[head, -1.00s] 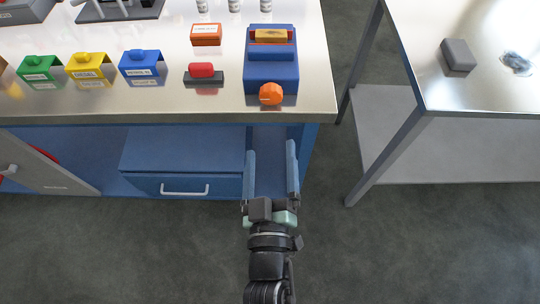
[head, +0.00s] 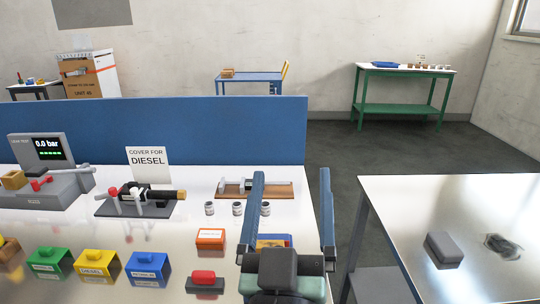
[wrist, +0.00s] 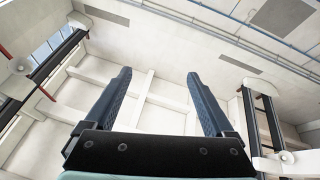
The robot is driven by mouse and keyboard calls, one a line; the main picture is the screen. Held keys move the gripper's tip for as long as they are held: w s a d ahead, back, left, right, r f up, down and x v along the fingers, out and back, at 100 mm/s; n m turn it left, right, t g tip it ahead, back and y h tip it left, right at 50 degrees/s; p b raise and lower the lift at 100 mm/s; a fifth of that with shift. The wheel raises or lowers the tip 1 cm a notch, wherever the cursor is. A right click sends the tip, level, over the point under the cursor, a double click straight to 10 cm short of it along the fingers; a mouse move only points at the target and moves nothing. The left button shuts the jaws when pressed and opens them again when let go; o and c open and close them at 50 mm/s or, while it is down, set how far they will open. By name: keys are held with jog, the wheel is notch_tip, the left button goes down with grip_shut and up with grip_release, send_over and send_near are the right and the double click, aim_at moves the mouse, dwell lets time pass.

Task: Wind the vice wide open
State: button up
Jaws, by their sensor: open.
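The blue vice (head: 247,284) is on the near right part of the bench. In the head view it is mostly hidden behind my gripper; a strip of its blue top and a yellowish piece between its jaws show. Its orange knob is hidden now. My gripper (head: 291,175) is open and empty, its two blue fingers pointing up in front of the vice. In the wrist view my gripper (wrist: 158,73) points at the ceiling, with nothing between the fingers.
Left of the vice are a red-handled block (head: 205,282), an orange box (head: 210,238) and coloured covers, including a blue one (head: 147,270). Small jars (head: 238,208) stand behind. A metal table (head: 470,205) with a grey block (head: 443,248) is at right, across a gap.

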jog(key=s+a+r+t+y+p, duration=0.1)
jog(key=s+r, duration=0.2)
jog(key=r, duration=0.6)
jog(key=s+a+r+t+y+p, duration=0.1)
jog(key=s+r+t+p, duration=0.15)
jog(key=r, duration=0.65)
jog(key=s+a+r+t+p, duration=0.1)
jog(key=s+r, duration=0.2)
jog(key=r, duration=0.6)
jog(key=w+d+f+m+g+h+b, duration=0.1)
jog(key=w+f+g+b, duration=0.15)
jog(key=f, duration=0.75)
jog(key=w+d+f+m+g+h+b, duration=0.15)
jog(key=w+f, duration=0.25)
jog(key=f, duration=0.7)
jog(key=w+d+f+g+b, duration=0.1)
jog(key=w+d+f+b, duration=0.15)
jog(key=f, duration=0.75)
jog(key=s+a+f+n+g+y+b, duration=0.1)
jog(key=s+a+f+g, duration=0.15)
jog(key=f, duration=0.75)
jog(key=s+a+f+n+g+y+b, duration=0.1)
jog(key=s+f, duration=0.2)
jog(key=f, duration=0.8)
jog(key=s+a+f+g+y+b, duration=0.1)
jog(key=s+f, duration=0.1)
jog(key=f, duration=0.8)
jog(key=w+p, duration=0.1)
jog(key=w, duration=1.1)
jog(key=shift+w, duration=0.25)
